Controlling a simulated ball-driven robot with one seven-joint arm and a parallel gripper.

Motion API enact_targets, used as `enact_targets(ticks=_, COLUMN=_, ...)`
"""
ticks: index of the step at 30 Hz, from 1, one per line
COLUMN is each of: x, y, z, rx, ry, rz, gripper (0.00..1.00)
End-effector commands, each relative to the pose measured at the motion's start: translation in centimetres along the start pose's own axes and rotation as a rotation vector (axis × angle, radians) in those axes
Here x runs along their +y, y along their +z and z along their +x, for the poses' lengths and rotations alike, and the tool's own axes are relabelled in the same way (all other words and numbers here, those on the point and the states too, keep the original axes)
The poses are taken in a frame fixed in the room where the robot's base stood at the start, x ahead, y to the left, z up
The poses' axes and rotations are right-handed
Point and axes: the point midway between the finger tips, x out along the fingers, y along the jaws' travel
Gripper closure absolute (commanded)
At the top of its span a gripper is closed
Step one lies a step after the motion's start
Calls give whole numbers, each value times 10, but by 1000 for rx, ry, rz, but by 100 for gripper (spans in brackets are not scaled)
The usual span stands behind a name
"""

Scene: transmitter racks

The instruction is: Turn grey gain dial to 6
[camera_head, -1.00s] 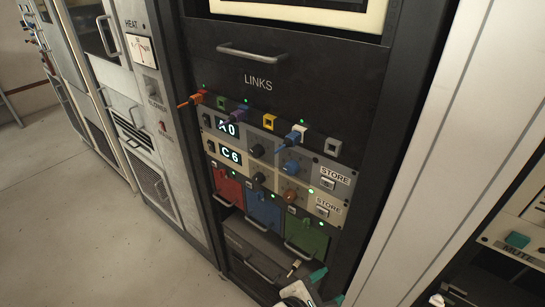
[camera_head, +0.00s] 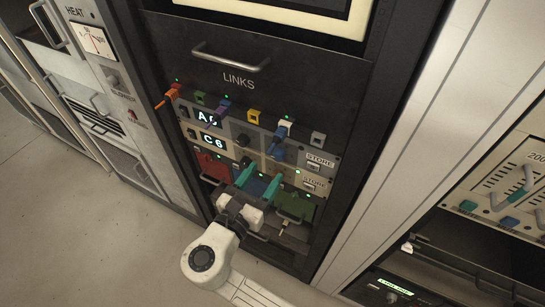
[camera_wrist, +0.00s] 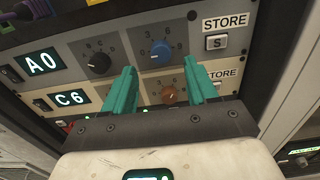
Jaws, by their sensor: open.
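No dial itself looks grey. The grey upper panel (camera_wrist: 120,48) has a black dial (camera_wrist: 99,62), a blue dial (camera_wrist: 160,50) and a display (camera_wrist: 41,62) reading A0. The beige panel below has a brown dial (camera_wrist: 169,95) and a display (camera_wrist: 70,98) reading C6. My gripper (camera_head: 260,177) is open and empty, with teal fingers spread in front of the panels. In the wrist view, its fingertips (camera_wrist: 160,70) lie left and right of the brown dial, below the blue dial. I see no contact.
STORE buttons (camera_wrist: 217,43) are at the right. Red (camera_head: 212,167) and green (camera_head: 296,207) blocks sit below. A drawer handle (camera_head: 231,60) juts out above. Open floor lies at the left.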

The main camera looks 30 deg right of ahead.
Motion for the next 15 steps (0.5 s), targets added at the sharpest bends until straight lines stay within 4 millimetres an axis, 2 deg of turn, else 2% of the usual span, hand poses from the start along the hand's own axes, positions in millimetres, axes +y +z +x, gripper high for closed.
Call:
enact_targets(ticks=1, x=-1, y=1, z=10, rx=0, ry=-4, rz=-1, gripper=42)
enact_targets(ticks=6, x=0, y=1, z=37, rx=0, ry=-3, rz=1, gripper=42)
enact_targets(ticks=15, x=0, y=0, z=55, rx=1, ry=-1, rz=1, gripper=42)
